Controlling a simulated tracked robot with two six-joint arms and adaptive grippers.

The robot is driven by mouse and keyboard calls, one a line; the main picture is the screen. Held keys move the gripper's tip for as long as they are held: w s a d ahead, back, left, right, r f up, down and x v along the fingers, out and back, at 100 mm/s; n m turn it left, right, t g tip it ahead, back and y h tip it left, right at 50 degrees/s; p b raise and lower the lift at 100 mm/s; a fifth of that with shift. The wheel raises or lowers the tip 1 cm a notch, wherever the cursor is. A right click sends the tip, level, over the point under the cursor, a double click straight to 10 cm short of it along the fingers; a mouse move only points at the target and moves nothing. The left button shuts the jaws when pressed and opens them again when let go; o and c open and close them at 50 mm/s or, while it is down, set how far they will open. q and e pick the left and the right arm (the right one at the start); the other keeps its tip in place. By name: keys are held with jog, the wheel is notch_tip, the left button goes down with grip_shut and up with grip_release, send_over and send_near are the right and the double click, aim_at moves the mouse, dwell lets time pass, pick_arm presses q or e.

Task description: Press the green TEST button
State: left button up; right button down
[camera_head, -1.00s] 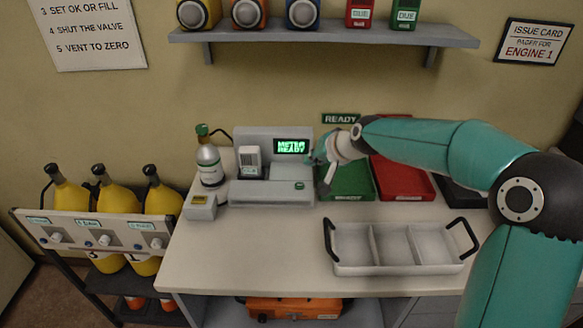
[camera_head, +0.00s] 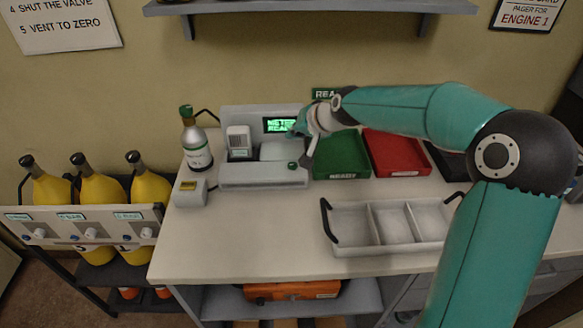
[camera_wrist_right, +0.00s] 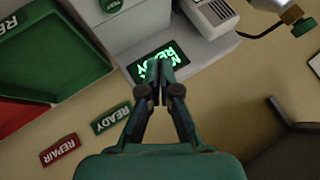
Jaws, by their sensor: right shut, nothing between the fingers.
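The green TEST button (camera_head: 293,165) is on the low front ledge of the grey meter station (camera_head: 262,176) on the bench. In the right wrist view its green top (camera_wrist_right: 110,4) shows at the upper edge. My right gripper (camera_head: 299,131) is shut and empty. It is in front of the right end of the lit green screen (camera_head: 279,125), behind and above the button, and apart from the button. In the right wrist view the closed fingertips (camera_wrist_right: 159,66) overlap the lit screen (camera_wrist_right: 150,63). My left gripper is out of view.
A white handheld meter (camera_head: 239,142) and a grey bottle (camera_head: 196,145) stand at the left. A green tray (camera_head: 342,157) and a red tray (camera_head: 397,153) lie to the right. A divided white tray (camera_head: 388,247) is in front. Open bench is at the front left.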

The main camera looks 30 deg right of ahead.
aim_at(294, 166)
notch_tip(294, 166, down, 6)
jog(key=b, duration=0.4)
jog(key=shift+f, duration=0.1)
jog(key=shift+f+b, duration=0.45)
jog(key=shift+b, duration=0.25)
jog(key=shift+f, duration=0.1)
dwell(0.5)
jog(key=shift+f+b, duration=0.25)
jog(key=shift+b, duration=0.15)
jog(key=shift+s+f+b, duration=0.1)
jog(key=shift+f+b, duration=0.35)
dwell(0.5)
jog(key=shift+r, duration=0.15)
jog(key=shift+r+p, duration=0.7)
jog(key=shift+r+p, duration=2.05)
jog(key=shift+r, duration=0.45)
